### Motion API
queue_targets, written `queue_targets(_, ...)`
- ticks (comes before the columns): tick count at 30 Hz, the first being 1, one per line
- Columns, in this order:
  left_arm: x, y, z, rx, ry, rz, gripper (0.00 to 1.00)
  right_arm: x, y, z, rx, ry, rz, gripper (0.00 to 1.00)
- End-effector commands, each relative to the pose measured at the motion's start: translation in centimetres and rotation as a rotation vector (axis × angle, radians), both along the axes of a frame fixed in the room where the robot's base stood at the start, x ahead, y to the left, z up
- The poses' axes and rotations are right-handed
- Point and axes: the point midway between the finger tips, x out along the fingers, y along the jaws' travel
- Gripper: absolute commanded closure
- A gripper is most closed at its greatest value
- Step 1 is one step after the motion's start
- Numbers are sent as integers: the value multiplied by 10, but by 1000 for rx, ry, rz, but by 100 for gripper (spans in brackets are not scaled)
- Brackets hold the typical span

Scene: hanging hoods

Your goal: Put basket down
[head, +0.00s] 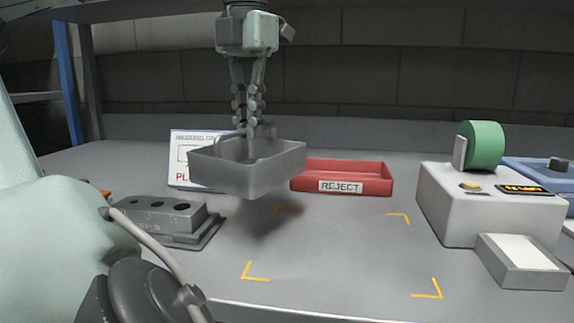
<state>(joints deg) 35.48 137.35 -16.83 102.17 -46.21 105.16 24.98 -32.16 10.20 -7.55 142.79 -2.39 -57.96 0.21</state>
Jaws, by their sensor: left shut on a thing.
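The grey metal basket (232,173) hangs in the air above the grey bench. Its shadow falls on the bench below it and to the right, apart from it. My left gripper (254,128) points down into the basket and is shut on its handle (231,134). Yellow corner marks (253,273) on the bench outline an empty square in front and to the right of the basket. My right gripper is not in view.
A red REJECT tray (370,178) sits behind the marked square. A white sign (180,150) stands behind the basket. A grey block with holes (160,218) lies left. A white machine with a green roll (483,143) stands right, near a small grey box (525,275).

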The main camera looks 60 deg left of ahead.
Motion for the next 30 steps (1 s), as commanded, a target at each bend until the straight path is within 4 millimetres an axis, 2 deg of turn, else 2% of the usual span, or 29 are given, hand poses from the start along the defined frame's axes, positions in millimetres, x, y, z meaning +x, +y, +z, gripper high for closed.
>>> queue_targets(6,34,33,-29,-1,3,1,100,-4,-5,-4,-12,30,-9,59)
queue_targets(10,46,45,-38,-1,2,0,100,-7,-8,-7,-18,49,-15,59)
queue_targets(15,50,50,-49,1,0,-1,100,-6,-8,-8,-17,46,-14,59)
queue_targets(22,50,49,-80,1,-2,-1,100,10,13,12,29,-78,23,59)
queue_targets(30,50,49,-82,2,-1,-1,100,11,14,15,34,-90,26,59)
